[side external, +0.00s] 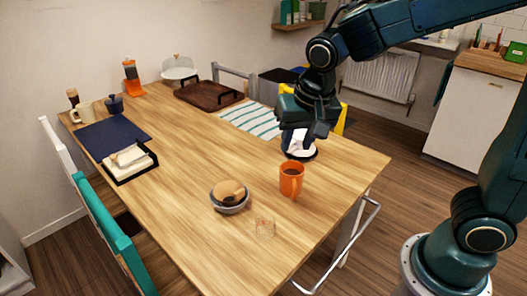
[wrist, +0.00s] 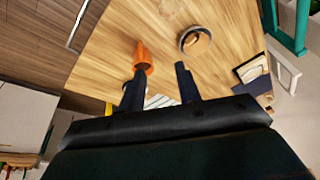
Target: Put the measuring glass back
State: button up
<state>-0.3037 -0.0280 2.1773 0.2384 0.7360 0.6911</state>
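The measuring glass (side external: 264,228) is a small clear glass with reddish markings. It stands near the front edge of the table in the side view. In the wrist view it is a faint round outline (wrist: 172,7) at the top edge. My gripper (side external: 304,137) is above the table's right side, behind the orange mug and well away from the glass. In the wrist view my gripper (wrist: 160,68) has its two fingers spread with nothing visible between them.
An orange mug (side external: 291,181) and a grey bowl (side external: 231,207) holding a tan piece stand near the glass. A white item (side external: 299,149) on a dark base is partly hidden by my gripper. A striped cloth (side external: 250,119) and brown tray (side external: 208,93) lie farther back. The table's centre is clear.

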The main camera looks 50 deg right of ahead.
jog(key=s+d+r+n+t, duration=0.1)
jog(key=s+d+r+n, duration=0.1)
jog(key=s, duration=0.6)
jog(key=s+d+r+n+t+y, duration=0.1)
jog(key=s+d+r+n, duration=0.2)
jog(key=s, duration=0.5)
jog(key=shift+s+d+r+n, duration=0.2)
jog(key=shift+d+n, duration=0.05)
jog(key=shift+n, duration=0.55)
